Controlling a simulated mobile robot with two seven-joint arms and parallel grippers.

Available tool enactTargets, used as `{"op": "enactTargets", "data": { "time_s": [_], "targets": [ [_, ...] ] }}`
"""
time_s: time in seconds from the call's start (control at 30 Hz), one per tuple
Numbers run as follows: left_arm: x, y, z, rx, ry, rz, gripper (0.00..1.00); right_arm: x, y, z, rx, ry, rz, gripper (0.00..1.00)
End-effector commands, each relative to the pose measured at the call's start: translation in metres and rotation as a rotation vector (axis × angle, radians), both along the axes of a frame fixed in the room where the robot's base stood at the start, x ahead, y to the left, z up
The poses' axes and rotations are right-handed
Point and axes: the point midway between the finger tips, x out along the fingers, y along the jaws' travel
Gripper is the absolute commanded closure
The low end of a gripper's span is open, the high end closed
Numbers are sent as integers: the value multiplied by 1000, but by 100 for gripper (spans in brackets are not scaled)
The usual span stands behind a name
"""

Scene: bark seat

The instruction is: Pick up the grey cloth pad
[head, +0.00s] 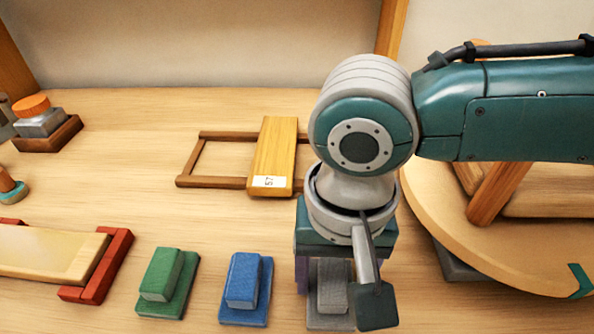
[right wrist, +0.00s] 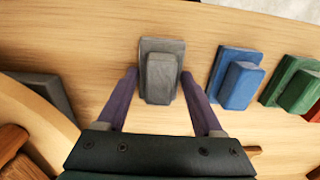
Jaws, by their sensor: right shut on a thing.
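The grey cloth pad (head: 332,292) is a flat grey base with a raised grey block on top, at the front of the wooden table in the head view. It also shows in the right wrist view (right wrist: 161,80), upper middle. My right gripper (head: 326,278) is over it from above, its purple fingers on either side of the raised block and shut on it. The right wrist view shows both fingertips (right wrist: 159,74) at the block's sides. The pad appears to be at table level. In the head view my wrist hides part of the pad. My left gripper is not in view.
A blue pad (head: 243,288) and a green pad (head: 168,283) lie to the left of the grey one. A wooden board (head: 272,155) lies on a brown frame behind. A round wooden seat (head: 450,232) is close on the right. A red-ended tray (head: 100,270) lies left.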

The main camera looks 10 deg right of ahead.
Motion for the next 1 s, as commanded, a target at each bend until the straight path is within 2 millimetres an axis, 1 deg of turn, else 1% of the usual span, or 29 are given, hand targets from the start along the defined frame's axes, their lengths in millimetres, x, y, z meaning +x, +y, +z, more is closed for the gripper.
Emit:
{"op": "enactTargets", "data": {
  "time_s": [0.03, 0.23, 0.27, 0.5, 0.67, 0.77, 0.87, 1.0],
  "targets": [
    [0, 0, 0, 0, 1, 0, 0, 0, 0, 0, 0, 0, 0, 66],
    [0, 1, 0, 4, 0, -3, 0, 0, 0, 0, 0, 0, 0, 89],
    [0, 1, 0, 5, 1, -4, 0, 0, 0, 0, 0, 0, 0, 90],
    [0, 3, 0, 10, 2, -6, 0, 0, 0, 1, 1, 0, 0, 90],
    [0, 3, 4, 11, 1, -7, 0, 0, 0, 13, 2, -2, 0, 90],
    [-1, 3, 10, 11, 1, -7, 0, 1, 0, 30, 2, -3, 1, 90],
    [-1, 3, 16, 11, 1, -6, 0, 1, 0, 57, 3, -3, 1, 90],
    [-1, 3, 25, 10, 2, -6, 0, 1, 1, 102, 5, -6, 2, 90]
  ]
}}
